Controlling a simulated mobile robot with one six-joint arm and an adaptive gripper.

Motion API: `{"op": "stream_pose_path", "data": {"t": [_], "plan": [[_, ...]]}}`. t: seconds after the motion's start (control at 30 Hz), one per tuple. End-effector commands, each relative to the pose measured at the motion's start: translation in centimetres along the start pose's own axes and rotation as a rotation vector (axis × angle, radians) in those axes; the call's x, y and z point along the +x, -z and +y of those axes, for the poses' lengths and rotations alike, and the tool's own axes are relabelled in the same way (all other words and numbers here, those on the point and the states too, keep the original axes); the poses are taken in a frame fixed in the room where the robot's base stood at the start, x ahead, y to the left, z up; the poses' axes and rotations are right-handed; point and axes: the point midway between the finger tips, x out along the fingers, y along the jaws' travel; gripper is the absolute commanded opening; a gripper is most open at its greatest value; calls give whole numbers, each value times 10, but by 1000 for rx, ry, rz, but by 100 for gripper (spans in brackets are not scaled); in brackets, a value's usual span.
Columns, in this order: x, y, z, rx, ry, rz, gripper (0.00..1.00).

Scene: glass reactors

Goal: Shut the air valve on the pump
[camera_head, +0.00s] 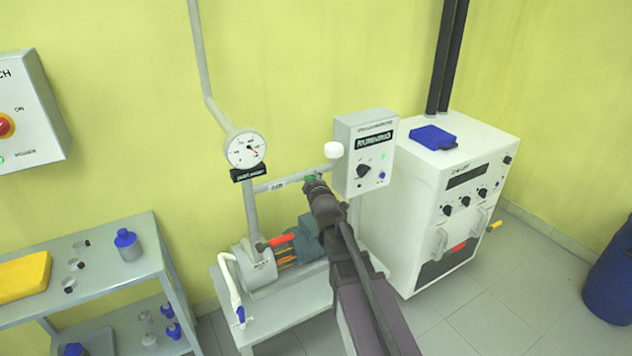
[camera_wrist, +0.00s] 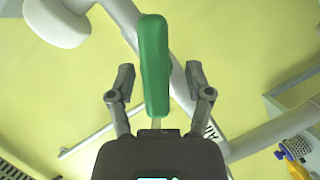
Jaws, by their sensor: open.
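The green lever handle (camera_wrist: 154,65) of a valve on the grey pipe is large in the wrist view. It lies lengthwise between the two fingers of my gripper (camera_wrist: 157,78), which is open, with a visible gap on each side. In the head view my gripper (camera_head: 316,188) reaches the pipe above the pump, and only a bit of the green handle (camera_head: 311,178) shows past it. The pump (camera_head: 262,268) stands on a small table below. A red lever (camera_head: 281,240) sits at the pump's top. My arm hides part of the pump and pipe.
A pressure gauge (camera_head: 245,149) is left of my gripper. A white round cap (camera_head: 333,149) and a grey control box (camera_head: 366,155) are close on its right. A white cabinet (camera_head: 450,190) stands further right, a shelf (camera_head: 130,265) at left.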

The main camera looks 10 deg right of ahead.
Motion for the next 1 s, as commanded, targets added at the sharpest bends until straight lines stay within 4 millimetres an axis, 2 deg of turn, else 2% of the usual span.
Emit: {"op": "stream_pose_path", "data": {"t": [0.2,0.23,0.4,0.43,0.47,1.0], "plan": [[0,-7,4,2,-5,-8,66],[0,-8,5,3,-5,-9,63],[0,-11,7,4,-7,-13,12],[0,-11,7,4,-7,-13,3],[0,-12,7,4,-7,-14,0],[0,-18,9,12,-5,-22,0]]}}
